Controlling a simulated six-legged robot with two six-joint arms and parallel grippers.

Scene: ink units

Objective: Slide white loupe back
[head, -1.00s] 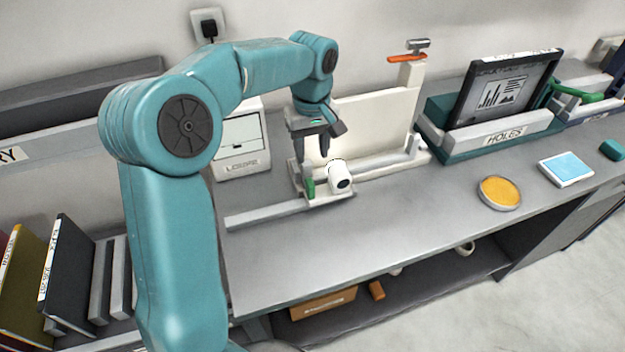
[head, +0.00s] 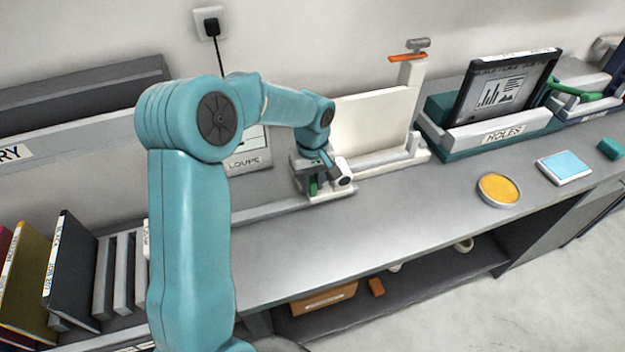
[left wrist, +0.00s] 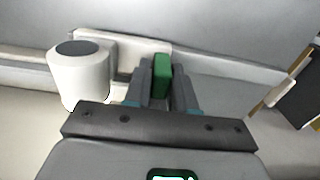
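The white loupe (head: 346,187) is a short white cylinder with a dark round end, on a pale carriage on the rail along the back of the counter; my gripper partly hides it in the head view. In the left wrist view the loupe (left wrist: 82,82) stands left of my fingers. A green tab (head: 313,186) stands up from the carriage beside the loupe. My left gripper (head: 320,178) is down at this tab; in the left wrist view its fingers stand on either side of the green tab (left wrist: 161,76). Whether they press it cannot be told. My right gripper is not in view.
The rail (head: 270,210) runs left along the counter. A white upright panel (head: 375,120) stands behind to the right. A labelled holder with a framed screen (head: 505,90), a yellow round dish (head: 498,189) and a blue pad (head: 564,168) are further right. The front counter is clear.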

